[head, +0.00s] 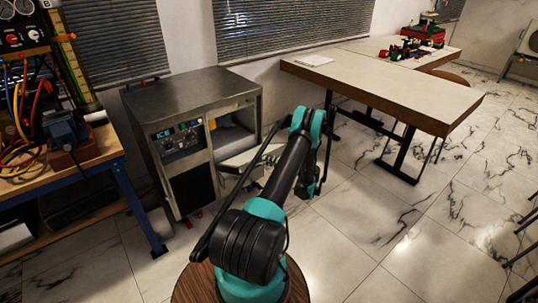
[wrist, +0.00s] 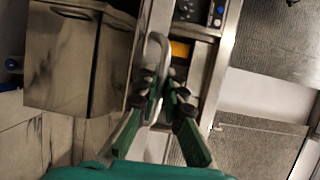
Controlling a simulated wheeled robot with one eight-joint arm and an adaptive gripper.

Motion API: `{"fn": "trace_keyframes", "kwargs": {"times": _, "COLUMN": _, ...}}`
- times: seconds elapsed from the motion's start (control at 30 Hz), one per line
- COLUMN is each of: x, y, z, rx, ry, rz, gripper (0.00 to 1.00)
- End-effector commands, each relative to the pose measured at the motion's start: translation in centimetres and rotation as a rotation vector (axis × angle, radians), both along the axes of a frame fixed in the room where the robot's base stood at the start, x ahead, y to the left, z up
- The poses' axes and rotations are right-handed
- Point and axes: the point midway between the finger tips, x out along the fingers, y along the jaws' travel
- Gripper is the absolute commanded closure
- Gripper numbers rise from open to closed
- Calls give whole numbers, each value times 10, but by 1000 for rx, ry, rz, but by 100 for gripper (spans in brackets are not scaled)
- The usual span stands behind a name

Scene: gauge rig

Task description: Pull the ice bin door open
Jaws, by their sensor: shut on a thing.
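The ice machine (head: 185,120) is a dark-topped metal cabinet with a lit panel reading ICE (head: 176,137). Its right-hand bay is open, with a bluish patch inside. A pale panel that looks like the ice bin door (head: 238,160) juts out and tilts forward below this opening, partly hidden by my arm. In the wrist view, my gripper (wrist: 163,88) is shut on a pale curved handle (wrist: 154,48). In the head view my arm hides most of the gripper.
A workbench (head: 85,160) with cables and a vise stands close on the left. A long light-topped table (head: 400,85) stands at the right. A round wooden top (head: 190,285) lies at the bottom.

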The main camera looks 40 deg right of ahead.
Motion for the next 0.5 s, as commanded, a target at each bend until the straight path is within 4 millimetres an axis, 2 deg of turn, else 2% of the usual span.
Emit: {"fn": "trace_keyframes", "kwargs": {"times": 0.5, "x": -2, "y": 6, "z": -5, "rx": 1, "ry": -2, "rz": 2, "gripper": 100}}
